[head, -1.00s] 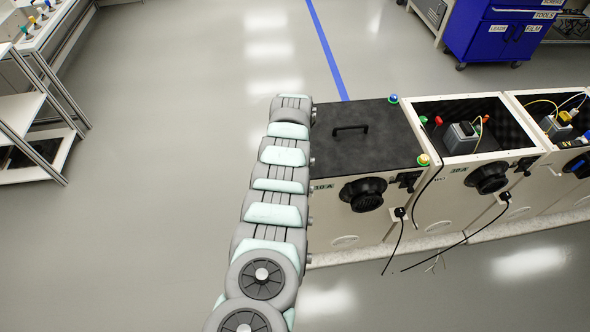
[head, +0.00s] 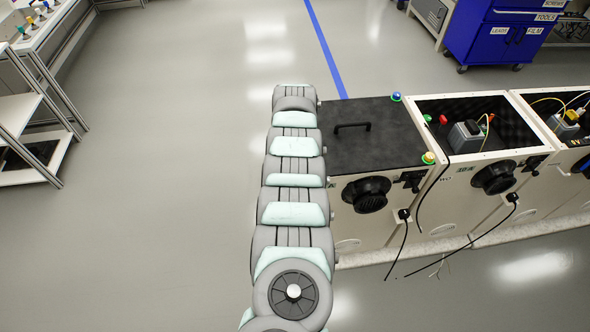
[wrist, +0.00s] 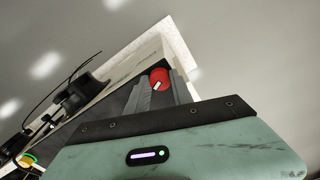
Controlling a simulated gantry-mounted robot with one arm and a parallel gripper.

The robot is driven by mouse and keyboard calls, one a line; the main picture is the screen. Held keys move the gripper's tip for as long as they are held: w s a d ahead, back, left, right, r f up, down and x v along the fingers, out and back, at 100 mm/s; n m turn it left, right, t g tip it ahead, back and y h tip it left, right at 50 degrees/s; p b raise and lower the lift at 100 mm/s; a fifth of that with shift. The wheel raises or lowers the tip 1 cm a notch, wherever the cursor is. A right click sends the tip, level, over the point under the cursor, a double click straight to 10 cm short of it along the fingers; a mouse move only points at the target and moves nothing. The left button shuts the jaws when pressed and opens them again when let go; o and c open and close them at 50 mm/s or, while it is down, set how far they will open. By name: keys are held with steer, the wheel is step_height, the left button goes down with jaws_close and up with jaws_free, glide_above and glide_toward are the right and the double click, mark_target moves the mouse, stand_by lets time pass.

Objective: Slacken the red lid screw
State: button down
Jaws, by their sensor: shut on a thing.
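The red lid screw (wrist: 160,76) shows in the wrist view as a round red knob with a white mark, near a corner of the black-lidded cabinet. My gripper (wrist: 162,86) has its two grey fingers on either side of the knob and is shut on it. The black lid (head: 368,133) with its handle (head: 352,127) lies on the leftmost cabinet of the row in the head view. There, my arm covers the lid's left edge, and the red screw and my gripper are hidden.
A blue-topped knob (head: 397,97) and a yellow one (head: 428,158) stand at the lid's right corners. Open cabinets (head: 475,124) with wired devices continue to the right. Black cables (head: 404,240) hang in front.

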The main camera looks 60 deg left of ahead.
steer(key=n+b, duration=0.2)
steer(key=n, duration=0.4)
steer(key=shift+f+b, duration=0.2)
steer(key=shift+b, duration=0.15)
steer(key=n+b, duration=0.1)
steer(key=n, duration=0.5)
steer(key=shift+b, duration=0.3)
steer(key=shift+r+n, duration=0.1)
steer(key=shift+n, duration=0.2)
steer(key=c, duration=1.1)
jaws_free()
steer(key=shift+r, duration=0.1)
step_height(320, 180, up, 11)
steer(key=p, duration=0.2)
